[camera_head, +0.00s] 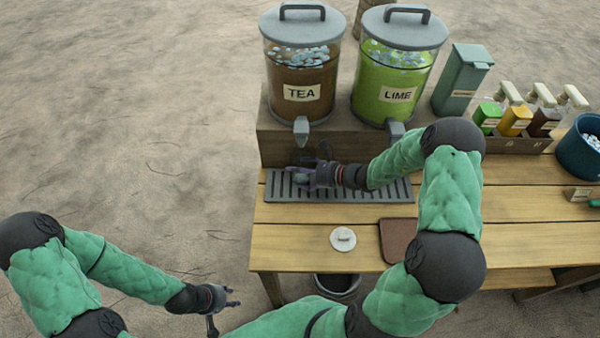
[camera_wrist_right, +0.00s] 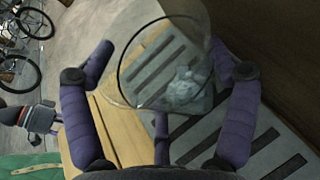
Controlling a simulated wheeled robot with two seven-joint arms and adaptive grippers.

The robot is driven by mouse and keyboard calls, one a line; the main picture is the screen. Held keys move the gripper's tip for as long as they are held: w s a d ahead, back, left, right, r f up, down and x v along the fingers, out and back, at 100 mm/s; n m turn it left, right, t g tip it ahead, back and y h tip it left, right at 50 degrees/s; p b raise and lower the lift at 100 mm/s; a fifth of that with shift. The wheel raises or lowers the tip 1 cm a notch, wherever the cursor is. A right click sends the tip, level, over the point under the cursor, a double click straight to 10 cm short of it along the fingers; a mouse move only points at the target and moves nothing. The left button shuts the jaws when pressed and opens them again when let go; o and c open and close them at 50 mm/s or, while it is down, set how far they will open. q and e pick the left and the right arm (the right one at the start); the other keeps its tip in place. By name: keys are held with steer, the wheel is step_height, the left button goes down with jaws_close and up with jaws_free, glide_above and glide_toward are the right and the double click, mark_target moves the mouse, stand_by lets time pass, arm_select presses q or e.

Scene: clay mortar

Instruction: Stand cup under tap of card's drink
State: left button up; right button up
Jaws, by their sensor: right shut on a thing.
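A clear cup (camera_wrist_right: 188,88) with ice in it is between the fingers of my right gripper (camera_wrist_right: 172,68), which is shut on it. In the head view my right gripper (camera_head: 304,178) is low over the drip tray (camera_head: 375,190), just below the tap (camera_head: 301,130) of the tea dispenser (camera_head: 303,80); the cup is mostly hidden there. My left gripper (camera_head: 224,304) is open and empty, off the table's left side. I cannot make out a drink card.
A round white piece (camera_head: 343,239) and a brown mat (camera_head: 396,240) lie at the table's front (camera_head: 290,240). A grey-green box (camera_head: 462,80), several small bottles (camera_head: 515,120) and a blue tub (camera_head: 580,148) stand at right. A bin (camera_head: 338,284) is below the front edge.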

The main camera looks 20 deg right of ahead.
steer(key=shift+r, duration=0.1)
steer(key=shift+f, duration=0.25)
steer(key=o, duration=1.1)
steer(key=shift+r, duration=0.1)
steer(key=shift+s+d+r, duration=0.15)
steer(key=shift+r, duration=0.2)
steer(key=p+v, duration=0.3)
steer(key=v, duration=0.8)
steer(key=shift+s+d+p, duration=0.2)
steer(key=shift+p, duration=0.15)
